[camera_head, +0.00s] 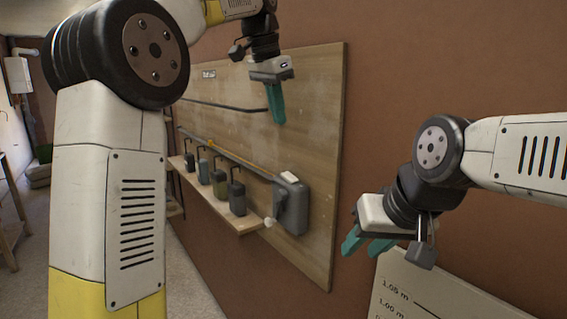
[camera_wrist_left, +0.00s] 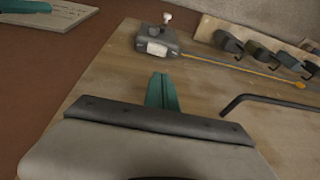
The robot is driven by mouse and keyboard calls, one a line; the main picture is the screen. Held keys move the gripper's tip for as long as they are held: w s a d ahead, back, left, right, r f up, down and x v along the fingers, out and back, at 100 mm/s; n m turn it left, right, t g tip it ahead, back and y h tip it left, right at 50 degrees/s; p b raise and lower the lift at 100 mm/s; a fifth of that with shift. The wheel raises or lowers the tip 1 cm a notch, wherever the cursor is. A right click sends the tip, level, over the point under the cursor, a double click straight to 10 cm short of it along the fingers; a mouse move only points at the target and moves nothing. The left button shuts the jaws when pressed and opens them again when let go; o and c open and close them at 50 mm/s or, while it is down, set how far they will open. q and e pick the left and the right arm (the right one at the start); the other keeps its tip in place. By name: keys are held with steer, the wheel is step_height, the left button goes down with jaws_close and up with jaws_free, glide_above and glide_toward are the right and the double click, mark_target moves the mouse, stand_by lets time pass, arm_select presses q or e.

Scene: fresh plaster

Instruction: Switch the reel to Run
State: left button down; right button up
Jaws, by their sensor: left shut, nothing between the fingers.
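A grey box that looks like the reel (camera_head: 291,208) is mounted low on the wooden board's right part, with a pale label on top and a yellow line running left from it. A white knob (camera_head: 268,222) sticks out at its front; switch markings are too small to read. In the left wrist view the box (camera_wrist_left: 150,37) and knob (camera_wrist_left: 167,17) lie beyond my fingers. My left gripper (camera_head: 278,121) is shut and empty, above the box and apart from it; its teal fingers also show in the wrist view (camera_wrist_left: 161,77). My right gripper (camera_head: 363,246) is open and empty, right of the board.
The wooden board (camera_head: 318,150) hangs on a brown wall. Several dark containers (camera_head: 237,198) with hooked rods stand on a narrow shelf (camera_head: 235,226) left of the box. A dark rod (camera_head: 225,105) crosses the board near my left gripper. A height-marked panel (camera_head: 420,300) stands at lower right.

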mark_target(286, 173)
arm_select(q)
steer(key=x, duration=0.8)
steer(key=a+x, duration=0.1)
steer(key=x, duration=0.3)
steer(key=shift+f, duration=0.45)
steer(key=shift+w+f, duration=0.1)
steer(key=shift+f, duration=0.35)
